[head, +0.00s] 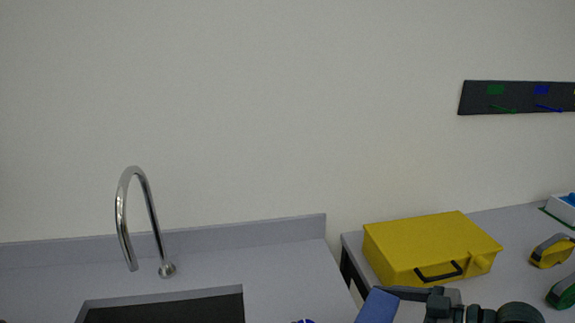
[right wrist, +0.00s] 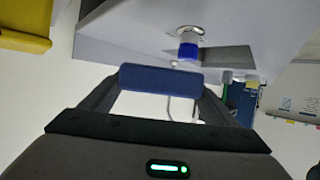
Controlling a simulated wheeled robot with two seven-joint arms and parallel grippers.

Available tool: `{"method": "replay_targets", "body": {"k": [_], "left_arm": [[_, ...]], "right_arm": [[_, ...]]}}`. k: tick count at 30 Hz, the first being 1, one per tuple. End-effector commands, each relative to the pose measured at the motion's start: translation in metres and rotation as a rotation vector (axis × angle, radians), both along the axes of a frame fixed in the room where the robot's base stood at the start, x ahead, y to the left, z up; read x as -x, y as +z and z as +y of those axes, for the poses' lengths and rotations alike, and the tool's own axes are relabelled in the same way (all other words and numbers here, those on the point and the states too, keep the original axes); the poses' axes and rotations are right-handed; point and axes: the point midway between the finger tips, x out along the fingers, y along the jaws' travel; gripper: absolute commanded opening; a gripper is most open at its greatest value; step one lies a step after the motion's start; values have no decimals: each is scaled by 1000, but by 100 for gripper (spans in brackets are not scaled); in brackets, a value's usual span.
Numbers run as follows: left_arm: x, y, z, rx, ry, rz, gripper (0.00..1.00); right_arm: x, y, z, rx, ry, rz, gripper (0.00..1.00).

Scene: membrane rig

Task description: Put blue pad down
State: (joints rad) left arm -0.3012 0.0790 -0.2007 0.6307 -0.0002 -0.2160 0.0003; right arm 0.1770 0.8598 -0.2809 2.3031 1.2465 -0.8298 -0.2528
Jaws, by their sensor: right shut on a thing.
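The blue pad (head: 377,307) shows as a flat blue block at the bottom edge of the head view, partly cut off. My right gripper (right wrist: 160,88) is shut on the blue pad (right wrist: 160,77), which spans between its two fingertips in the right wrist view. In the head view my right gripper and wrist come in from the lower right, in front of the gap between the two counters. The pad is held in the air, and I see no surface touching it. My left gripper is not in view.
A sink counter (head: 285,265) with a curved tap (head: 122,215) is at left. A yellow case (head: 425,245) lies on the right counter, with yellow (head: 551,251) and green (head: 563,291) items beyond. A blue-and-white cylindrical fitting (right wrist: 188,46) is near the pad in the wrist view.

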Motion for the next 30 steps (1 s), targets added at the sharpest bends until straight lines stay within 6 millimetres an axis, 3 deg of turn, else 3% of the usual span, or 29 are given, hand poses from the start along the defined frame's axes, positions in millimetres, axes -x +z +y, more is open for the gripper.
{"method": "replay_targets", "body": {"k": [15,30], "left_arm": [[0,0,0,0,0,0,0],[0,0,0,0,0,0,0]], "right_arm": [[13,-13,-25,-2,-28,0,57],[16,-15,-28,1,-29,0,57]]}}
